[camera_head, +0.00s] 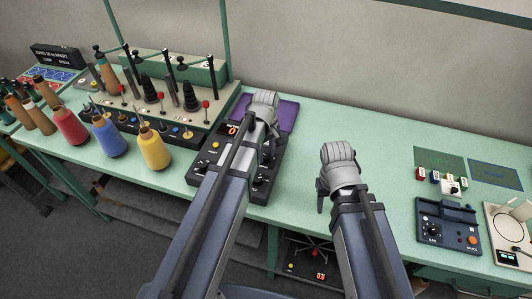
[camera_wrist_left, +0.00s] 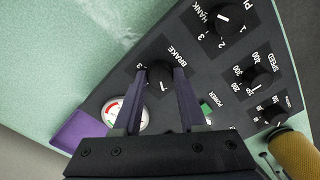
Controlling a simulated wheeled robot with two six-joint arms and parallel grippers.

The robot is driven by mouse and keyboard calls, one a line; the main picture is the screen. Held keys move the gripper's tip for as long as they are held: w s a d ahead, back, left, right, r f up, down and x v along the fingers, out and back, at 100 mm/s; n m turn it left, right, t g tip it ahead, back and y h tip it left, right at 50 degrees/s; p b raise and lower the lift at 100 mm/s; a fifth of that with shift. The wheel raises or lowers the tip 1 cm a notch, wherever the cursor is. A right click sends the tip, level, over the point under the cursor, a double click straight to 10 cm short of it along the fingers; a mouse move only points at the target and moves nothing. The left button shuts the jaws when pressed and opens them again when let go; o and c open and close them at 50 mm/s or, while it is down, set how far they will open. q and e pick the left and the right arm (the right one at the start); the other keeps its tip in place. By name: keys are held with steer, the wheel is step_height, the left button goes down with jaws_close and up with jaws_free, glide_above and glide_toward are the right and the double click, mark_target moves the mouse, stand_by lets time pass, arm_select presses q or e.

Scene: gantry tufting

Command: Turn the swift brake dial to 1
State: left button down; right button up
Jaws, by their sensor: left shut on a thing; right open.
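The swift brake dial (camera_wrist_left: 160,76), a black knob under the label BRAKE, sits on the dark control panel (camera_wrist_left: 105,85). In the left wrist view the two fingers of my left gripper (camera_wrist_left: 161,74) are on either side of the knob, shut on it. A white pointer mark shows on the knob's lower side. A 3 is legible to its left; I cannot read which number the pointer meets. In the head view my left arm and gripper (camera_head: 268,140) cover the dial. My right gripper (camera_head: 322,192) is open and empty above the green table.
In the wrist view, HANK (camera_wrist_left: 223,18) and SPEED (camera_wrist_left: 256,77) dials, a green power switch (camera_wrist_left: 206,107) and a round gauge (camera_wrist_left: 128,114) surround it. Yarn cones, including a yellow one (camera_head: 154,150), stand left; another control box (camera_head: 447,232) stands right. Table between is clear.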

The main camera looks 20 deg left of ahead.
mark_target(266, 156)
arm_select(q)
steer(key=shift+c, duration=2.3)
jaws_free()
step_height(266, 156, up, 8)
steer(key=p, duration=0.8)
steer(key=shift+f, duration=0.1)
arm_select(e)
step_height(266, 156, up, 8)
steer(key=shift+f, duration=0.1)
